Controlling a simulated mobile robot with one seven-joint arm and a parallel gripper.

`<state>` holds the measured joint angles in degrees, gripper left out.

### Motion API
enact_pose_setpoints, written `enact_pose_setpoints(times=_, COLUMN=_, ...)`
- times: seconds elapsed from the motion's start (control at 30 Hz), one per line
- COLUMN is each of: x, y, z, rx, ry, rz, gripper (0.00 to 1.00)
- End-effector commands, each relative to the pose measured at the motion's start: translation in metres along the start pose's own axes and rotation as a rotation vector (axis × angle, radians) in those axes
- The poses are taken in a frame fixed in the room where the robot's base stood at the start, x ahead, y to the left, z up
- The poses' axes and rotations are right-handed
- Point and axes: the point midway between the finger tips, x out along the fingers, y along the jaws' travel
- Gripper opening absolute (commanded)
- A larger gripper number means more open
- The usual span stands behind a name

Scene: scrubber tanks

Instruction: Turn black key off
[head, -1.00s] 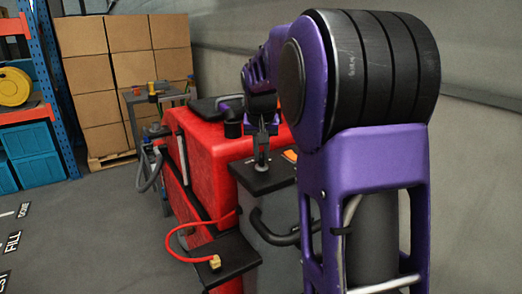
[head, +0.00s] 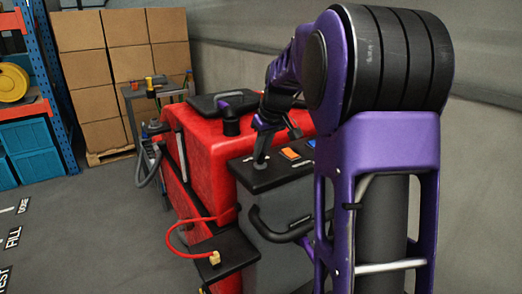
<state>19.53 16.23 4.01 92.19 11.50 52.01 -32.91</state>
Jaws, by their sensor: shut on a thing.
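The black key (head: 260,161) stands as a small dark upright piece near the left end of the black-topped control panel (head: 262,182) on the red scrubber. My gripper (head: 263,144) reaches down from above and is shut on the key's upper part. The fingertips are small and dark here, so the exact contact and the key's turn angle are hard to see. My purple arm crosses the right side of the view and hides part of the panel's right end.
An orange switch (head: 291,153) and a pale switch sit on the panel, right of the key. A black handle (head: 283,236) juts out below. A red cable (head: 175,232) loops to a yellow plug (head: 214,258) on a black ledge. Open floor lies left.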

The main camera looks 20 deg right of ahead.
Motion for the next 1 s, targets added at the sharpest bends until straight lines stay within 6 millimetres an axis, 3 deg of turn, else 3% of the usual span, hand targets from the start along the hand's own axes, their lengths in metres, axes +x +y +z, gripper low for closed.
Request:
enact_pose_setpoints(times=0.4, x=-0.001, y=0.0, z=-0.001, rx=-0.008, ry=0.001, rz=-0.002, gripper=0.0)
enact_pose_setpoints(times=0.43, x=-0.001, y=0.0, z=-0.001, rx=-0.008, ry=0.001, rz=-0.002, gripper=0.2)
enact_pose_setpoints(times=0.6, x=-0.001, y=0.0, z=0.0, rx=-0.007, ry=0.001, rz=-0.002, gripper=0.46)
enact_pose_setpoints(times=0.87, x=-0.001, y=0.0, z=0.0, rx=-0.007, ry=0.0, rz=-0.002, gripper=0.46)
enact_pose_setpoints(times=1.0, x=-0.011, y=0.0, z=-0.001, rx=-0.007, ry=0.002, rz=-0.001, gripper=0.46)
